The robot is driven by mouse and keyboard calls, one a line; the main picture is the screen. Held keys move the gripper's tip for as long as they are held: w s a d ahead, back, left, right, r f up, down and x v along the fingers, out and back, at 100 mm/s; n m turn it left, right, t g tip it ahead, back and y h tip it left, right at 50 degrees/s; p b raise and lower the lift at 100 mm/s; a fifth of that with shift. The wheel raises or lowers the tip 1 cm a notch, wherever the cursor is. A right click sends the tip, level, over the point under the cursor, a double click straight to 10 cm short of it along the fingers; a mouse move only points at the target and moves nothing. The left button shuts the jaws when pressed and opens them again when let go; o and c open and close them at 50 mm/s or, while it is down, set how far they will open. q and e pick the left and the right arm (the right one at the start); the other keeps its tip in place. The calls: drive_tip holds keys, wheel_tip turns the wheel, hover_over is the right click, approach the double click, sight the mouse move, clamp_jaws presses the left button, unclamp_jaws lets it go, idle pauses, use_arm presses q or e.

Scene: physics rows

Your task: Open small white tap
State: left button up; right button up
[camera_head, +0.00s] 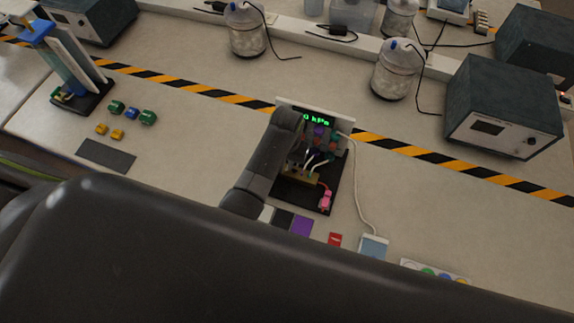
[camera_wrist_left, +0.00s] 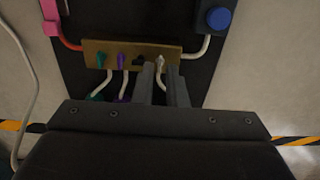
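The small white tap (camera_wrist_left: 160,61) is at the right part of a brass-coloured manifold bar (camera_wrist_left: 130,45) in the left wrist view. A teal tap (camera_wrist_left: 101,60), a purple tap (camera_wrist_left: 121,59) and a dark tap (camera_wrist_left: 139,62) sit to its left on the bar. My left gripper (camera_wrist_left: 163,70) has its two fingers a little apart, with the white tap and its pale tube between the tips. Contact with the tap cannot be made out. In the head view my left gripper (camera_head: 305,157) is over the manifold and partly hides it. My right gripper is not in view.
The manifold's dark board (camera_head: 335,190) has a pressure display (camera_head: 318,119) at the back and a pink clip (camera_head: 326,199) at the front. A pale tube runs along its right side. Glass bottles (camera_head: 397,70) and a grey instrument box (camera_head: 503,105) stand behind.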

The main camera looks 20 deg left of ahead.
use_arm(q)
drive_tip(key=shift+c, duration=0.4)
clamp_jaws()
drive_tip(key=shift+r+n, duration=0.1)
drive_tip(key=shift+n, duration=0.4)
drive_tip(key=n, duration=0.4)
drive_tip(key=shift+n, duration=1)
